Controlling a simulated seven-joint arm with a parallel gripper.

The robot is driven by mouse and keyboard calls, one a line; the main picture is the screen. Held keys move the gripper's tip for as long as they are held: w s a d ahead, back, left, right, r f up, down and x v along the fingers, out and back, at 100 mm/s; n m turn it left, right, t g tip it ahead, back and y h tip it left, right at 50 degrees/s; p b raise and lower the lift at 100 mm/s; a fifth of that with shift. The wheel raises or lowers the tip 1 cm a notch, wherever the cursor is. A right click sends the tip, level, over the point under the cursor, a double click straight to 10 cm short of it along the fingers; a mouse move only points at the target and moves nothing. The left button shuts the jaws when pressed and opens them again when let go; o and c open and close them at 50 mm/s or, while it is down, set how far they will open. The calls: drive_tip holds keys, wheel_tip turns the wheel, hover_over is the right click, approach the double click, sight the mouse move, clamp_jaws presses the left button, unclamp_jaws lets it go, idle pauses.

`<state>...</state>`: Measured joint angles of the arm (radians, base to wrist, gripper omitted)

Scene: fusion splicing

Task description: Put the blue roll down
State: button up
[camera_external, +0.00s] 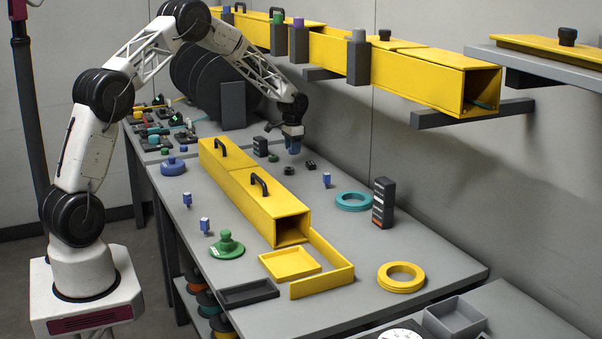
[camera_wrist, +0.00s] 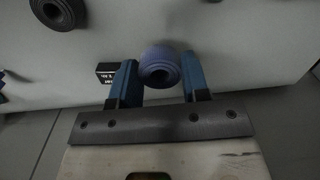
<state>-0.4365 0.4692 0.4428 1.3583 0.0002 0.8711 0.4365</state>
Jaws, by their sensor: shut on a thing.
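The blue roll (camera_wrist: 160,66) sits between the two blue fingers of my gripper (camera_wrist: 160,76) in the wrist view, with its round ringed end towards the camera. My gripper (camera_external: 293,143) is shut on it. In the external view the gripper points down at the back of the grey table, beyond the long yellow duct. The roll shows there as a small blue shape (camera_external: 294,149) at the fingertips, close above the tabletop. I cannot tell whether it touches the table.
Small black rolls (camera_external: 289,170) and a black labelled box (camera_external: 260,146) stand near the gripper. The yellow duct (camera_external: 270,204) with black handles lies in front. A teal ring (camera_external: 354,201) and a dark upright device (camera_external: 383,203) are to the right. Yellow ducting (camera_external: 422,77) runs along the wall above.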

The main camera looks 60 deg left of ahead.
sight(300, 160)
drive_tip(key=shift+w+a+f, duration=0.1)
drive_tip(key=shift+w+a, duration=0.2)
drive_tip(key=shift+w, duration=0.4)
drive_tip(key=shift+w+a+f, duration=0.1)
drive_tip(key=shift+w+a, duration=0.25)
drive_tip(key=shift+w, duration=0.3)
drive_tip(key=shift+w+a, duration=0.3)
drive_tip(key=shift+w, duration=0.4)
drive_tip(key=shift+f, duration=1.8)
drive_tip(key=shift+f, duration=0.15)
drive_tip(key=o, duration=0.9)
drive_tip(key=shift+r, duration=2.15)
